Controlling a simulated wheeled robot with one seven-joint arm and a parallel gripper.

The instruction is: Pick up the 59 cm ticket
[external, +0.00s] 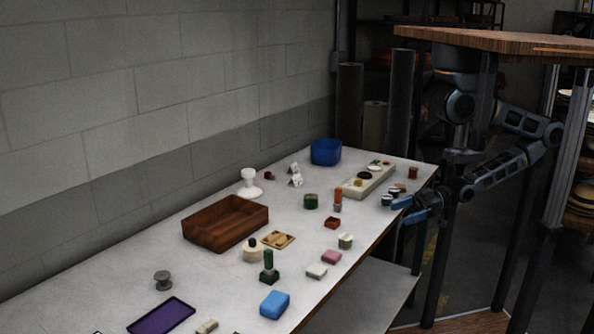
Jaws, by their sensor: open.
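Small white folded cards with dark marks stand near the back of the table, one (296,181) in front of another (294,167). They may be tickets, but their marks are too small to read, so I cannot tell which is the 59 cm one. My gripper (400,210) is open and empty at the table's right edge, its blue fingers pointing left. It is well to the right of the white cards and apart from them.
A blue bin (326,152) stands behind the cards, and a white stand (249,190) is to their left. A wooden tray (187,230), a green stamp (268,275), a blue block (275,305) and a purple tray (162,315) lie nearer. Several small jars sit near my gripper.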

